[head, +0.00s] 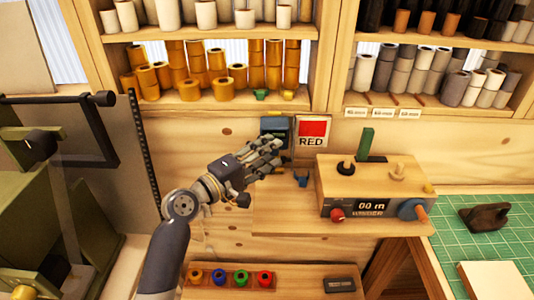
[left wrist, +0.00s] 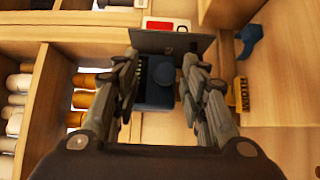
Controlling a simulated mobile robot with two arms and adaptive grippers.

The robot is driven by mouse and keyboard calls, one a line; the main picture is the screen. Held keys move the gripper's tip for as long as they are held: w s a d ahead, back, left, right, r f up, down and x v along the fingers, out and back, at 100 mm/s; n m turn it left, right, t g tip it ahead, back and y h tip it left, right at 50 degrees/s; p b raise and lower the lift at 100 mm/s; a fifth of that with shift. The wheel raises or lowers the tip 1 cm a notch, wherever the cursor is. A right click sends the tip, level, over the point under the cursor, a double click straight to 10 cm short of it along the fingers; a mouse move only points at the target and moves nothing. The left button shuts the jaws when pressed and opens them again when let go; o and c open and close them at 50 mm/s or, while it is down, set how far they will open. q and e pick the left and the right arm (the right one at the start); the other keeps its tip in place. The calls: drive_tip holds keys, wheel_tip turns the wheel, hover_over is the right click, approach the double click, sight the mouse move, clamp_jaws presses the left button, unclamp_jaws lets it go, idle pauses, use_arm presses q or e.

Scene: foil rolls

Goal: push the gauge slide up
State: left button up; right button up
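In the left wrist view the left gripper (left wrist: 163,90) is open, with one finger on each side of the block. I cannot tell whether the fingers touch it. The fingers hide its lower part in the head view. My right gripper is not in view.
The RED card (head: 313,132) is close to the right. A wooden control box (head: 345,180) with knobs and a display stands further right. Shelves of rolls (head: 215,68) are above. A green machine (head: 60,185) stands left. A tray of coloured rings (head: 232,287) is below.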

use_arm(q)
drive_tip(key=v, duration=1.2)
